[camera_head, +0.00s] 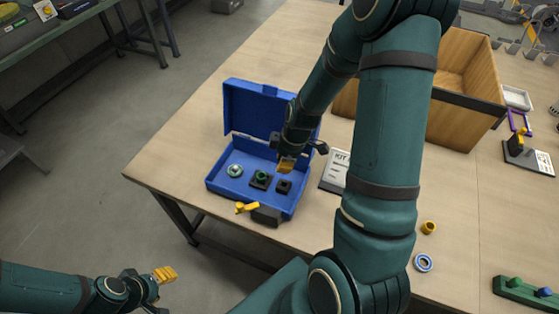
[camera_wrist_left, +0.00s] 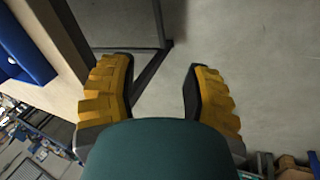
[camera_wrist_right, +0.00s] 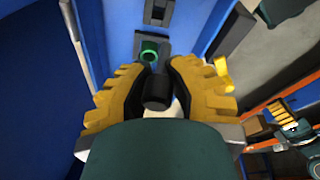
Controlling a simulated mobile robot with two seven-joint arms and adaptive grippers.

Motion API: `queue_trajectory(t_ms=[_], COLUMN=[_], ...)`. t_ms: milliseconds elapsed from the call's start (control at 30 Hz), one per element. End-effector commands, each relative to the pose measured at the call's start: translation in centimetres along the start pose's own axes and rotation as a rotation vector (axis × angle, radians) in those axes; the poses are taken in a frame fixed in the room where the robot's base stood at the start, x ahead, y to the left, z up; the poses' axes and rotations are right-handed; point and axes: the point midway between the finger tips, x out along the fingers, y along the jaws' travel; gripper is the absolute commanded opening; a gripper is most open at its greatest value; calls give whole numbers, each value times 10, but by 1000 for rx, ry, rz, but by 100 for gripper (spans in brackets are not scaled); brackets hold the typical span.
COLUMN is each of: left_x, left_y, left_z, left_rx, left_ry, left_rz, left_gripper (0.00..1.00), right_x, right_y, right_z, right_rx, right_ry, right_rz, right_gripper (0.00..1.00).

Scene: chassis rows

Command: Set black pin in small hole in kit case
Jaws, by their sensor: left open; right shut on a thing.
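The open blue kit case (camera_head: 214,186) lies on the table with its lid raised. Inside sit a pale round part (camera_head: 234,170), a dark block with a green ring (camera_head: 261,178) and a dark block with a small square opening (camera_head: 284,186). My right gripper (camera_head: 286,165) is over the case. In the right wrist view it is shut on the black pin (camera_wrist_right: 155,90), seen end-on near the green-ringed block (camera_wrist_right: 151,50). The pin is hidden in the head view. My left gripper (camera_head: 165,274) is open and empty, off the table's front edge; its fingers are apart (camera_wrist_left: 163,85).
A dark block with a yellow lever (camera_head: 246,208) sits at the case's front edge. A white kit card (camera_head: 332,172) lies right of the case. A wooden box (camera_head: 465,115) stands behind.

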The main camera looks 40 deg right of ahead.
Motion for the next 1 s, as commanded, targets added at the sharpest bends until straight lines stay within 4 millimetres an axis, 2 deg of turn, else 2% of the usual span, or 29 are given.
queue_trajectory(t_ms=[267, 800, 1000], left_x=[2, 30, 34], left_y=[-1, -12, -13], left_z=[0, 14, 17], left_rx=[0, 9, 10], left_ry=[-1, -29, -34], left_rz=[0, 3, 3], left_gripper=[49, 49, 49], right_x=[4, 51, 58], right_y=[0, -1, 0], right_z=[3, 14, 15], right_rx=[20, 18, 18], right_ry=[2, 2, 2], right_rz=[1, 1, 2], right_gripper=[0, 0, 0])
